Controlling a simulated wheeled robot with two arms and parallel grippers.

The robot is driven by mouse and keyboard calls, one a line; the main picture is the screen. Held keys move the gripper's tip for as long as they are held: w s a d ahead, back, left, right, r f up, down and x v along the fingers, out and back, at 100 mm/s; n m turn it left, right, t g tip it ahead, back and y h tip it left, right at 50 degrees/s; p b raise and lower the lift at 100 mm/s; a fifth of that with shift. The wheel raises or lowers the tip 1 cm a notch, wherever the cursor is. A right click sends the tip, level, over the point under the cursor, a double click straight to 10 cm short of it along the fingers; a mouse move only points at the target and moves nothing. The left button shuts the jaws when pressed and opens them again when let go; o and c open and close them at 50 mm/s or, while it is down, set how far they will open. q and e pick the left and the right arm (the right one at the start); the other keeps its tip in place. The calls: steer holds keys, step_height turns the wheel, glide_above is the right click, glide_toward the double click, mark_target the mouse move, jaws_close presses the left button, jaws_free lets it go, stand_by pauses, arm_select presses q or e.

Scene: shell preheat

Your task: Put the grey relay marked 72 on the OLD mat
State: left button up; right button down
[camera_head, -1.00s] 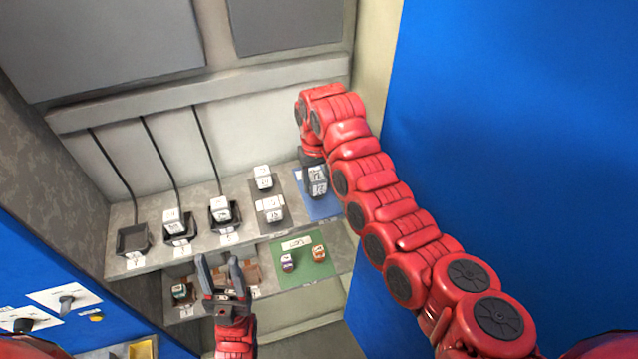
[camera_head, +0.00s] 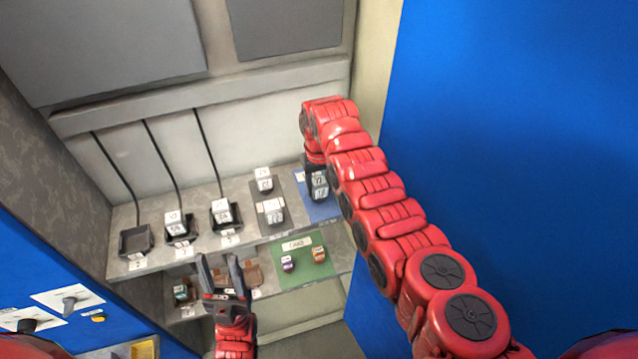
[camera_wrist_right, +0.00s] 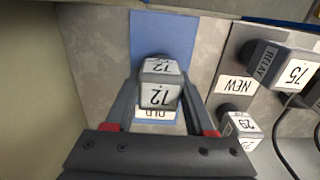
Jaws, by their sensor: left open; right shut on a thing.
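The grey relay marked 72 (camera_wrist_right: 158,86) is between the fingers of my right gripper (camera_wrist_right: 157,112), which is shut on it. In the head view the relay (camera_head: 319,185) is over the blue OLD mat (camera_head: 322,209) at the right end of the upper shelf. The wrist view shows the blue mat (camera_wrist_right: 165,30) behind and around the relay, with its OLD label partly covered. I cannot tell whether the relay touches the mat. My left gripper (camera_head: 220,268) is open and empty in front of the lower shelf.
Left of the blue mat, a dark NEW mat (camera_wrist_right: 236,82) bears other relays, one marked 75 (camera_wrist_right: 288,68). Black sockets, two holding relays, stand further left, including an empty one (camera_head: 136,240). Below, a green mat (camera_head: 300,270) holds small purple and orange pieces.

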steer(key=shift+f, duration=0.2)
steer(key=shift+c, duration=1.2)
jaws_free()
